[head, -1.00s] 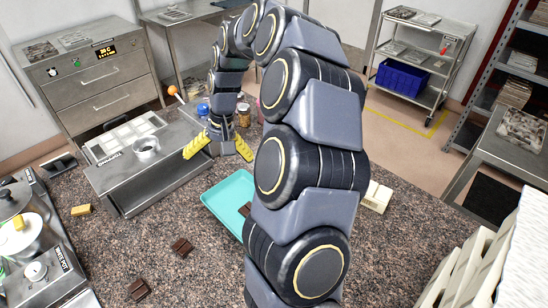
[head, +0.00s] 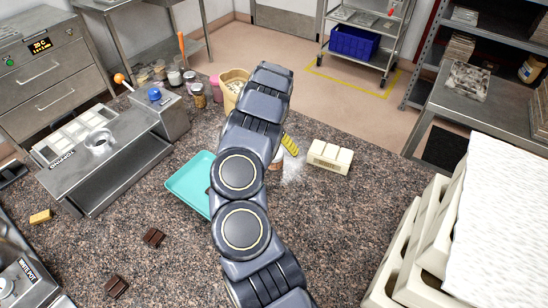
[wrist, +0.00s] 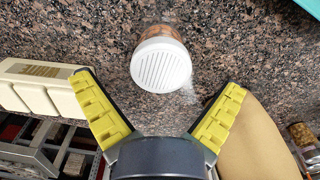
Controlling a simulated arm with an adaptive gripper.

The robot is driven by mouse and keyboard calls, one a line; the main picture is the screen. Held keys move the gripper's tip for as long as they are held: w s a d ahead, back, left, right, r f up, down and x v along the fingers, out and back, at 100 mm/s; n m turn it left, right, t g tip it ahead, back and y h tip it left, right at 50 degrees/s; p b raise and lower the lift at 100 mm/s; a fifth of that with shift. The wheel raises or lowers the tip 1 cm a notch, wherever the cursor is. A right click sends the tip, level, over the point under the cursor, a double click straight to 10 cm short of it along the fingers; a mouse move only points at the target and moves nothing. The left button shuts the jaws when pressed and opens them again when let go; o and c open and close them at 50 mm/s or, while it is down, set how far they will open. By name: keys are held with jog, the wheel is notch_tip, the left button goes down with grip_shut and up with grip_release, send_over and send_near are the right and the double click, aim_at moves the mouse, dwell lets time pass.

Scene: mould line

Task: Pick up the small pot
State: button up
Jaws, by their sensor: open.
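A small pot (wrist: 160,65) with a white slotted lid and a brownish body stands on the speckled counter in the wrist view. In the head view only a bit of the pot (head: 276,163) shows beside my arm. My gripper (wrist: 160,84) is open, with its yellow fingers spread wide to the left and right of the pot. The fingers do not touch it. In the head view, one yellow finger (head: 290,144) shows past my arm; the rest of the gripper is hidden.
A cream block (head: 330,157) stands right of the gripper. A teal tray (head: 188,186) lies left of my arm. A beige tub (head: 234,78) and several jars (head: 198,95) stand behind. Stacked cream moulds (head: 400,245) are at the right. Chocolate pieces (head: 153,237) lie at front left.

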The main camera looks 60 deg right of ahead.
jog(key=shift+f, duration=1.5)
jog(key=c, duration=1.2)
jog(key=shift+r, duration=0.15)
